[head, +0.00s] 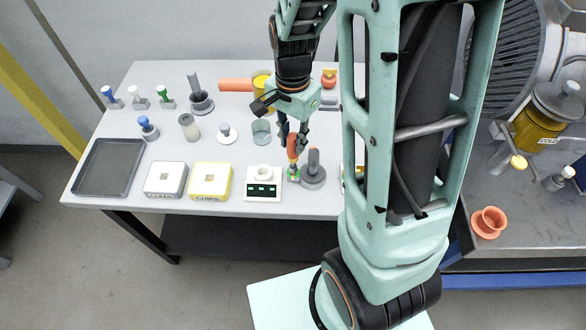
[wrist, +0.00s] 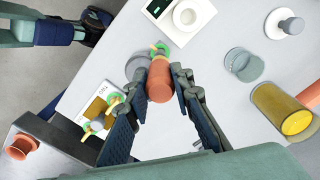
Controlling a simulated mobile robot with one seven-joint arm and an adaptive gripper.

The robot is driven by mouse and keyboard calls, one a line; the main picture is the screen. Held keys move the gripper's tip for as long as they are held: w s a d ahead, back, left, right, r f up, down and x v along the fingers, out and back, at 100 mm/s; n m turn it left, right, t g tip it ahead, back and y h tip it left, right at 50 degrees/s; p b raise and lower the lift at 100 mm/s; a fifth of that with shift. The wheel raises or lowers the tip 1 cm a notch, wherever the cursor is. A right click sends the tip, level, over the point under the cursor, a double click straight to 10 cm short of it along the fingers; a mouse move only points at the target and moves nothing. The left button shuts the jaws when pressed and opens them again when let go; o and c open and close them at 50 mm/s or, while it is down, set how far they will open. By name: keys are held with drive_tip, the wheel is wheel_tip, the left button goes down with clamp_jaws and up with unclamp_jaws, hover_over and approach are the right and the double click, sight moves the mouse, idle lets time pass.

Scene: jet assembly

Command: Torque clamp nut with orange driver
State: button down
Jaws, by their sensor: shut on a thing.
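The orange driver (head: 292,147) is held upright in my gripper (head: 292,132), near the front edge of the grey table. In the wrist view, my gripper (wrist: 160,82) has its two fingers shut on the sides of the orange handle (wrist: 159,80). A small green piece (head: 295,179) shows at the lower end of the driver, and the wrist view shows it just past the handle (wrist: 160,47). I cannot tell whether the tip touches anything. In the wrist view, green and yellow round fittings (wrist: 97,124) sit on a white block; which part is the clamp nut is unclear.
A grey post on a round base (head: 314,172) stands close right of the driver. A white scale-like device (head: 263,184) is close left. Yellow-edged (head: 210,182) and grey (head: 165,180) boxes and a dark tray (head: 108,167) lie further left. My arm hides the table's right end.

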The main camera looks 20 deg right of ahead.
drive_tip(key=shift+r+p, duration=1.55)
drive_tip(key=shift+r, duration=0.65)
drive_tip(key=w+n, duration=0.1)
drive_tip(key=n, duration=0.2)
drive_tip(key=w+f+n, duration=0.1)
drive_tip(key=w+n, duration=0.1)
drive_tip(key=n, duration=0.1)
drive_tip(key=w+n, duration=0.2)
drive_tip(key=n, duration=0.2)
drive_tip(key=shift+w+f, duration=0.25)
drive_tip(key=shift+f, duration=0.1)
drive_tip(key=c, duration=2.3)
unclamp_jaws()
drive_tip(key=shift+c, duration=0.2)
clamp_jaws()
